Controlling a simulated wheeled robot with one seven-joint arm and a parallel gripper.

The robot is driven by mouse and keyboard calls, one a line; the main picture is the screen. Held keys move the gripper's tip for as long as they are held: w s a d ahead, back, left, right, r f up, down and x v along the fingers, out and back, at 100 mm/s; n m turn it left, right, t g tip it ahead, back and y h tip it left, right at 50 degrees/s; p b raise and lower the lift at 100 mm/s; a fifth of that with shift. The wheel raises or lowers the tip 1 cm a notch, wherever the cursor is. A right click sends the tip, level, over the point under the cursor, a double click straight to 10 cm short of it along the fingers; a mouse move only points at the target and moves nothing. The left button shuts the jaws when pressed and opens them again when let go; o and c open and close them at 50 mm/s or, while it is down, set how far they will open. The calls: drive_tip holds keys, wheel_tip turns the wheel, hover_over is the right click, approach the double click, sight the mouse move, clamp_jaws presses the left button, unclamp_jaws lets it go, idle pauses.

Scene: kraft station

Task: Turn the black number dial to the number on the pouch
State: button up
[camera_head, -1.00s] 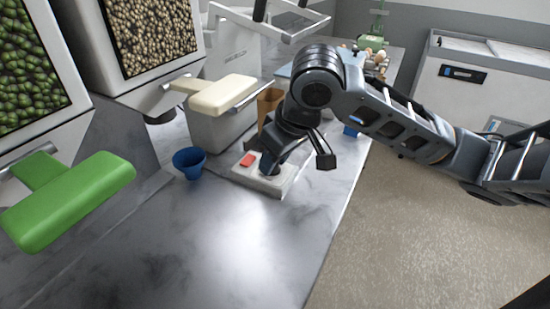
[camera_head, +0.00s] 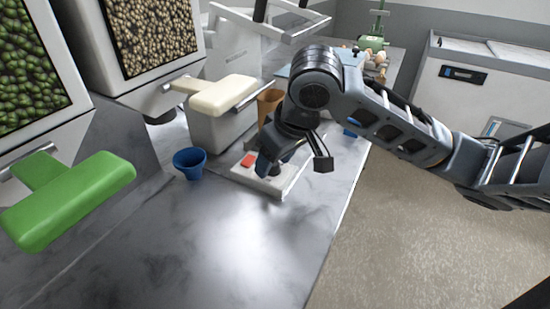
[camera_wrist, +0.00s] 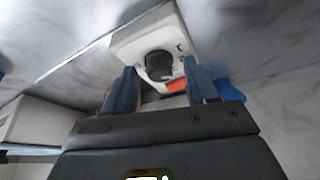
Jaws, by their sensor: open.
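The black number dial (camera_wrist: 158,65) is a round knob on a white box (camera_wrist: 128,46), which also shows on the counter in the head view (camera_head: 245,177). A red patch (camera_head: 248,160) lies beside the dial on the box. My gripper (camera_wrist: 161,82) is open, with one blue finger to each side of the dial in the wrist view. The fingers appear apart from the dial, but contact cannot be judged. In the head view my gripper (camera_head: 268,168) is low over the box and largely hides the dial. A brown upright item (camera_head: 268,104), possibly the pouch, stands behind; no number is readable.
A blue cup (camera_head: 189,163) stands left of the box. Dispensers with a green handle (camera_head: 75,195) and a cream handle (camera_head: 224,95) line the left side. The grey counter (camera_head: 215,245) is clear in front.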

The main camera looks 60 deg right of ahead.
sight(286, 180)
drive_tip(key=v, duration=0.7)
drive_tip(key=shift+s+r+p, duration=0.2)
drive_tip(key=shift+r+p, duration=0.15)
idle(0.4)
